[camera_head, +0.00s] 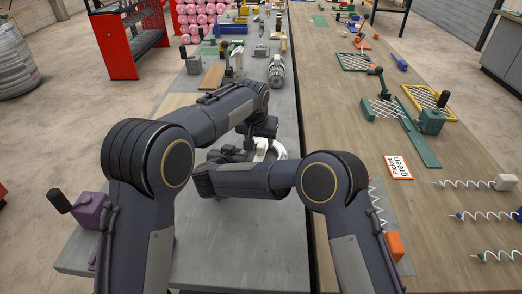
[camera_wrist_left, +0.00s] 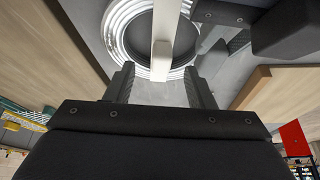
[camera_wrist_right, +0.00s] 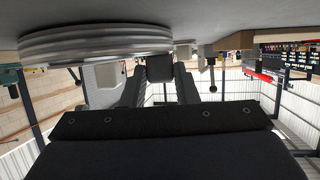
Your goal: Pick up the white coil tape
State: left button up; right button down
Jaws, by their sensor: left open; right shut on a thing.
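The white coil tape (camera_head: 280,150) lies on the grey bench, mostly hidden behind my arms in the head view. The left wrist view shows its ringed coil (camera_wrist_left: 125,22) from above, with a white bar (camera_wrist_left: 161,45) across it. The bar's end lies between the fingers of my left gripper (camera_wrist_left: 160,88), which are open and apart from it. The right wrist view shows the coil (camera_wrist_right: 95,42) edge-on.
A wooden table (camera_head: 345,140) with green frames and wire spirals stands to the right, past a narrow gap. A purple block with a handle (camera_head: 88,210) is at the bench's left edge. A metal cylinder (camera_head: 276,72) and other items stand farther along the bench.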

aim_at(261, 144)
pick_arm(q)
jog(key=shift+w+x, duration=0.15)
jog(key=shift+x, duration=1.2)
jog(key=shift+w+x, duration=0.2)
jog(key=shift+x, duration=1.15)
jog(key=shift+r, duration=0.2)
jog(key=c, duration=1)
jog(key=shift+o, duration=0.2)
notch_tip(261, 144, up, 10)
jog(key=shift+r, duration=0.2)
pick_arm(e)
jog(key=c, duration=1.1)
grip_release()
jog(key=shift+o, duration=0.2)
